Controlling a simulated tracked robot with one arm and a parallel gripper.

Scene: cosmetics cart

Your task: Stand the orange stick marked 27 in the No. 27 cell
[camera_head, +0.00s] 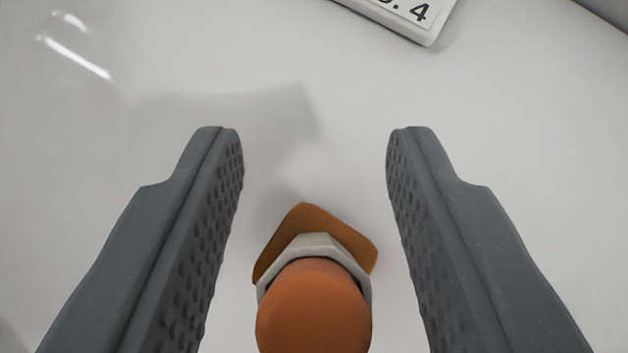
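An orange stick (314,305) stands at the bottom middle of the view, seen from above. It has a rounded orange top, a pale grey collar below it and a wider, angular orange base. No number shows on it from here. My gripper (315,135) is open, with one dark grey textured finger on each side of the stick. There is a gap between the stick and each finger, so neither touches it. The No. 27 cell is not in view.
A white plate (405,12) with black lettering ending in "4" is cut off by the top edge. The white surface (520,120) around the fingers is otherwise clear. A darker edge (605,12) runs across the top right corner.

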